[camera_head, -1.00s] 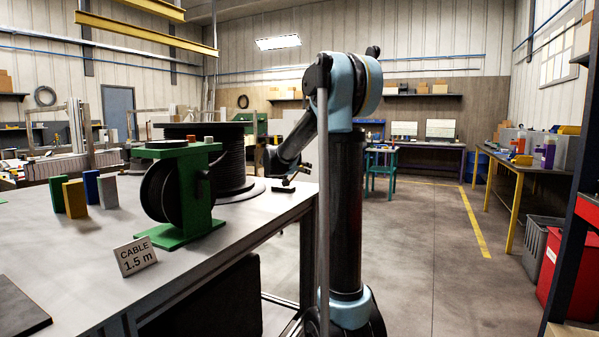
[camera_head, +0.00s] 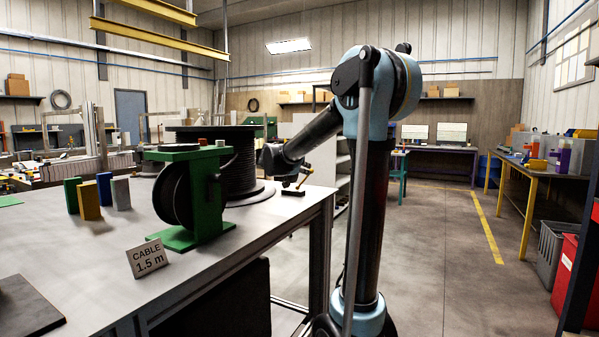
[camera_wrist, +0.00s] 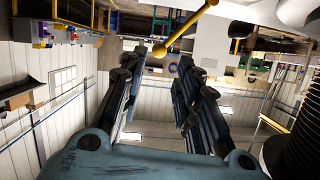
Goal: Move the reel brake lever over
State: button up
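The reel brake lever (camera_head: 304,178) is a small yellow rod beside the large black cable reel, on a dark base (camera_head: 293,193) near the bench's edge. In the wrist view the lever (camera_wrist: 186,27) is a yellow rod with a round ball end. My gripper (camera_wrist: 160,62) is open, and the ball end appears between its two spread fingertips, with gaps on both sides. I cannot tell how deep it sits between them. In the head view my gripper (camera_head: 287,166) is small and dark, just above the lever. The black reel (camera_head: 238,163) also shows in the wrist view (camera_wrist: 298,148).
A green stand (camera_head: 207,195) with a smaller dark reel stands left of my gripper. Several coloured blocks (camera_head: 88,200) and a "CABLE 1.5 m" sign (camera_head: 148,257) are on the grey bench (camera_head: 105,262).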

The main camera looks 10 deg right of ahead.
aim_at(311, 171)
jog(key=x, duration=0.8)
jog(key=shift+w+d, duration=0.1)
jog(key=shift+d+f, duration=0.1)
jog(key=shift+c, duration=1.1)
jog(key=shift+o, duration=0.3)
jog(key=shift+o, duration=0.4)
jog(key=shift+d, duration=0.1)
jog(key=o, duration=0.8)
jog(key=shift+c, duration=0.2)
jog(key=shift+o, duration=0.8)
